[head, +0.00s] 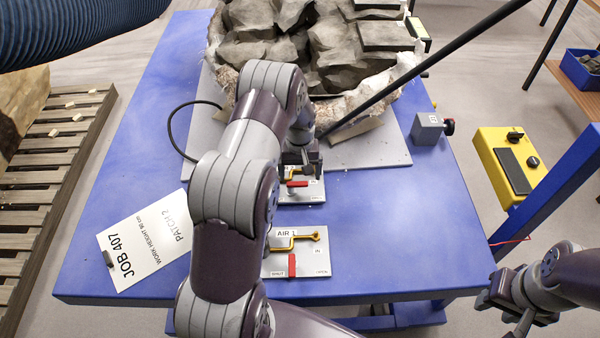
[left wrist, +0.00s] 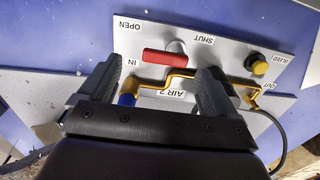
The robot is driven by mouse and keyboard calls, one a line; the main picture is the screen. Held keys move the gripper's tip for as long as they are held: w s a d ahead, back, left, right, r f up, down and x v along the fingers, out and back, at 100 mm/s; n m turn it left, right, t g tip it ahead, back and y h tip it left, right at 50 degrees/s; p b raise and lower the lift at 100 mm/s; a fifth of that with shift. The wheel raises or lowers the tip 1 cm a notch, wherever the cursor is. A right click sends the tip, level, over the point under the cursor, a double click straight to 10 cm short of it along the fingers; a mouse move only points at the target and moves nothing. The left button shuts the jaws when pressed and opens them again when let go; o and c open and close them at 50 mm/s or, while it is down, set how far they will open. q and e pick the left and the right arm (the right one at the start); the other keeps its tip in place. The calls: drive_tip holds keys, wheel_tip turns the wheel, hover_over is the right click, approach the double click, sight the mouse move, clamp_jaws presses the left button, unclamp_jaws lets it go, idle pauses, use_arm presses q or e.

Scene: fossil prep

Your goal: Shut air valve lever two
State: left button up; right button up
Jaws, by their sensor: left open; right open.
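In the head view this lever (head: 297,184) shows just below my left gripper (head: 301,165). The open left gripper (left wrist: 160,70) is over the panel, its fingers apart on either side of the lever; contact cannot be told. My right gripper (head: 493,302) is open and empty at the lower right, off the table.
The AIR 1 panel (head: 315,262) is nearer, its red lever (head: 292,265) pointing at SHUT. A JOB 407 card (head: 145,243) lies left on the blue table (head: 400,235). A rock-filled jacket (head: 330,50) stands behind, with a dark rod slanting across. A grey block (head: 427,130) sits right.

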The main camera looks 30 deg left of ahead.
sight(298, 183)
use_arm(q)
drive_tip(key=f, duration=0.2)
drive_tip(key=a+f, duration=0.1)
drive_tip(key=shift+s, duration=0.3)
drive_tip(key=shift+s+a, duration=0.1)
drive_tip(key=shift+s, duration=0.05)
drive_tip(key=shift+d, duration=0.3)
drive_tip(key=shift+w+d, duration=0.1)
drive_tip(key=shift+w, duration=0.2)
drive_tip(key=c, duration=0.9)
drive_tip(key=shift+s+a, duration=0.1)
drive_tip(key=shift+a, duration=0.1)
drive_tip(key=shift+c, duration=0.8)
use_arm(e)
drive_tip(key=shift+s+a+r, duration=0.3)
drive_tip(key=shift+a+r, duration=0.1)
drive_tip(key=shift+r, duration=0.2)
use_arm(q)
drive_tip(key=shift+d, duration=0.1)
